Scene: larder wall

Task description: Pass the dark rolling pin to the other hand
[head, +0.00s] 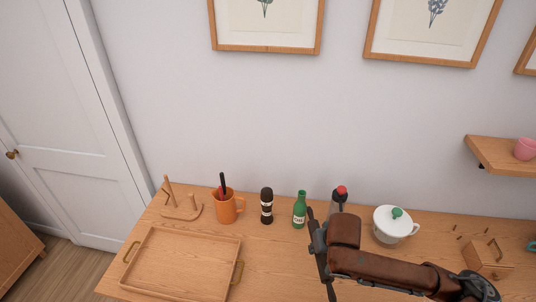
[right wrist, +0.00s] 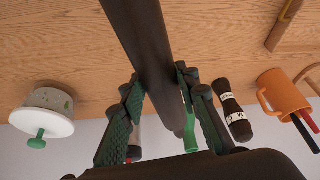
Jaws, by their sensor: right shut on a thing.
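The dark brown rolling pin (right wrist: 146,42) runs from the top edge of the right wrist view down between the fingers of my right gripper (right wrist: 158,84). The fingers are shut on it from both sides, and it is held above the table. In the head view my right gripper (head: 319,240) is over the table's front middle, coming in from the right. A narrow dark strip of the pin (head: 327,283) shows below it there; the wrist hides much of the rest. My left gripper is in neither view.
Along the back of the wooden table stand an orange mug (head: 227,208), a dark mill (head: 267,206), a green bottle (head: 299,210), a red-topped bottle (head: 341,192) and a white lidded pot (head: 391,226). An empty wooden tray (head: 150,283) lies at left.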

